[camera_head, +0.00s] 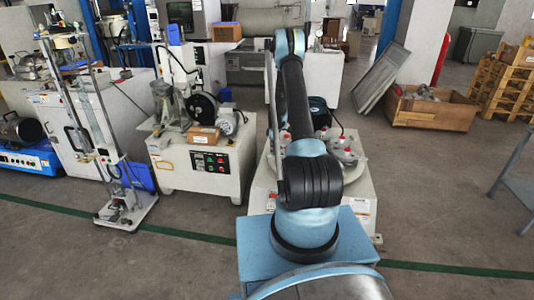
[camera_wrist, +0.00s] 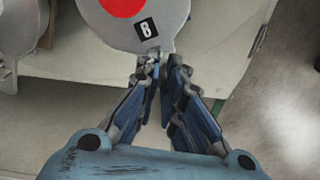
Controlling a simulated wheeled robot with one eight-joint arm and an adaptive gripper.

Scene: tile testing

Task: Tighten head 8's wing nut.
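Head 8 is a round grey plate with a red centre (camera_wrist: 122,4) and a black label reading 8 (camera_wrist: 147,28), at the top of the wrist view. My gripper (camera_wrist: 164,66) points at the lower edge of this head, just below the label. Its two fingers are close together with a narrow gap between the tips. Small grey parts crowd the fingertips, and I cannot make out the wing nut or whether it is held. In the head view, the polishing machine (camera_head: 352,205) with several red-topped heads (camera_head: 347,142) stands behind my arm, which hides my gripper.
Another head (camera_wrist: 8,72) shows at the left of the wrist view. A control cabinet (camera_head: 205,170) with a motor stands left of the machine. A wooden crate (camera_head: 432,108) and pallets (camera_head: 505,85) stand at the right. The floor between the machine and crate is clear.

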